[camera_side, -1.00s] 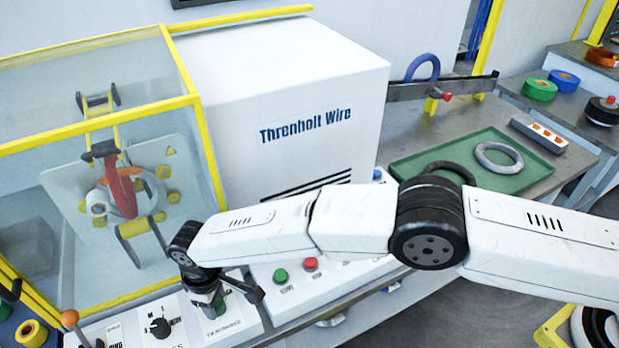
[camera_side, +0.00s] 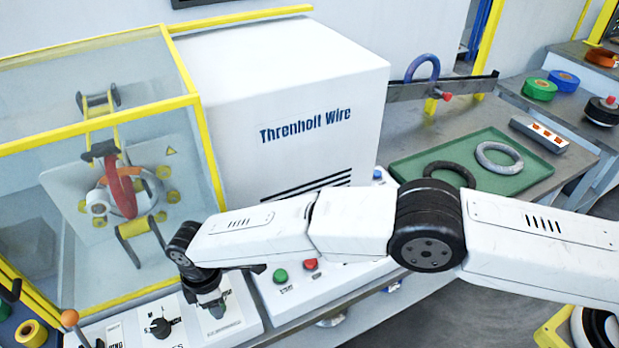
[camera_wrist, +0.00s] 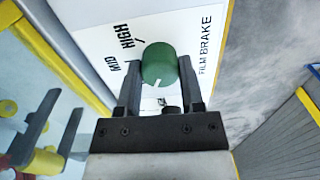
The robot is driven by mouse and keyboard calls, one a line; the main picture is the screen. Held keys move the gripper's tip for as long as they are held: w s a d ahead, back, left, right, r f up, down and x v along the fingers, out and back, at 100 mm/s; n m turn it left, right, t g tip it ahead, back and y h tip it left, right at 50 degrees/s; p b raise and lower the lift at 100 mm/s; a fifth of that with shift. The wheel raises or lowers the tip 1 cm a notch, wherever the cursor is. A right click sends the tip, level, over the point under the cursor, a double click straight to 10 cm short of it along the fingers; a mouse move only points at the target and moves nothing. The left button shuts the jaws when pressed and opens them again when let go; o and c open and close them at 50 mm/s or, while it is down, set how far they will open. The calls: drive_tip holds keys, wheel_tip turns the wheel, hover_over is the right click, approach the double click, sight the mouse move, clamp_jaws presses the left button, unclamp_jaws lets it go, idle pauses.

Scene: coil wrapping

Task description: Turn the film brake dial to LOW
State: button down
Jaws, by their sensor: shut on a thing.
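The film brake dial (camera_wrist: 160,64) is a round green knob on a white panel in the wrist view. Its white pointer mark is at the lower edge of the knob, facing my gripper body and away from the printed HIGH. MID and HIGH are printed to its left, FILM BRAKE to its right; no LOW label shows. My gripper (camera_wrist: 161,85) has one finger on each side of the dial and is shut on it. In the side view my gripper (camera_side: 213,308) points down at the panel and mostly hides the dial.
Left of my gripper is a black selector dial (camera_side: 159,328) on the same panel. Green (camera_side: 281,276) and red (camera_side: 311,265) buttons lie to the right. A yellow-framed clear guard (camera_side: 205,160) and a white cabinet (camera_side: 290,110) stand behind.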

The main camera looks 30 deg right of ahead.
drive_tip(key=shift+c, duration=1.1)
unclamp_jaws()
drive_tip(key=shift+r, duration=0.1)
drive_tip(key=shift+r, duration=3.85)
drive_tip(key=shift+w, duration=0.1)
drive_tip(key=w+d+r+m, duration=0.1)
drive_tip(key=d+r+m, duration=0.15)
drive_tip(key=d, duration=0.65)
drive_tip(key=w+d+r+m+t, duration=0.1)
drive_tip(key=d+r+m, duration=0.15)
drive_tip(key=d, duration=0.65)
drive_tip(key=w+d+r+m, duration=0.15)
drive_tip(key=d+m, duration=0.25)
drive_tip(key=d, duration=0.6)
drive_tip(key=s+d+r+m+t, duration=0.1)
drive_tip(key=s+d+m, duration=0.7)
drive_tip(key=s+d, duration=0.9)
drive_tip(key=shift+d+r+m+t, duration=0.3)
drive_tip(key=shift+d+r+t, duration=0.1)
drive_tip(key=shift+d, duration=0.6)
